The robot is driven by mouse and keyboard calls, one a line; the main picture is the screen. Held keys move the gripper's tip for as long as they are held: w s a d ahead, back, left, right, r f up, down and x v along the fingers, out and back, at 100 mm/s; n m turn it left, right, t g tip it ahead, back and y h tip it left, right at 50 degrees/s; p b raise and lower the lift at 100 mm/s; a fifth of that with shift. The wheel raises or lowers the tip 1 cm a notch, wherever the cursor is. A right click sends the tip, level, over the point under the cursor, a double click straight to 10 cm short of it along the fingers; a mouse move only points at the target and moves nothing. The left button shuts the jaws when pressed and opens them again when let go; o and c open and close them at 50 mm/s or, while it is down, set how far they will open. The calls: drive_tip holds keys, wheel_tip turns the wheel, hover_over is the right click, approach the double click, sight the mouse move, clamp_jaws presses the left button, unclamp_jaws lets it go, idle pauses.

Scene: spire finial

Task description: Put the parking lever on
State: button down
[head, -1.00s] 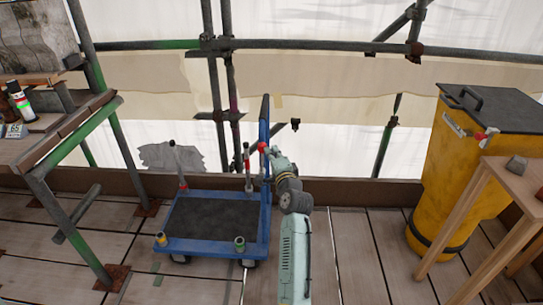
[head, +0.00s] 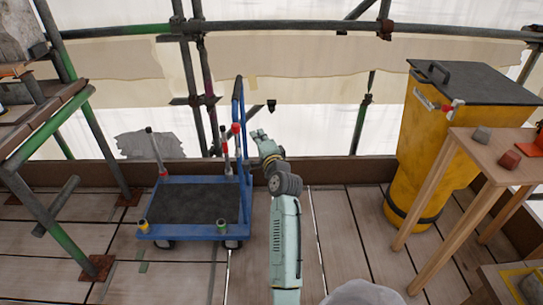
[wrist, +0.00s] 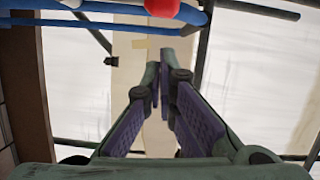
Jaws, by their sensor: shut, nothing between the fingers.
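A blue trolley (head: 190,232) with a dark deck stands left of my arm in the head view. A lever with a red knob (head: 236,129) stands beside its upright blue handle (head: 240,95). I cannot tell for sure that it is the parking lever. A red ball, probably this knob, shows at the top of the wrist view (wrist: 162,7), beside blue tubing. My gripper (head: 257,134) is shut and empty, a little right of the handle and apart from the knob. Its fingertips nearly meet in the wrist view (wrist: 158,72).
A thin dark post (head: 157,150) and a red-banded rod (head: 225,148) also rise from the trolley. A yellow bin (head: 425,150) and a wooden table (head: 480,150) stand at right. Scaffold poles (head: 70,110) stand at left. Plank floor right of my arm (head: 345,235) is mostly clear.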

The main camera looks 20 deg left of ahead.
drive_tip(key=b+v, duration=0.1)
drive_tip(key=v, duration=0.8)
drive_tip(key=shift+f, duration=0.25)
drive_tip(key=shift+s+a, duration=0.1)
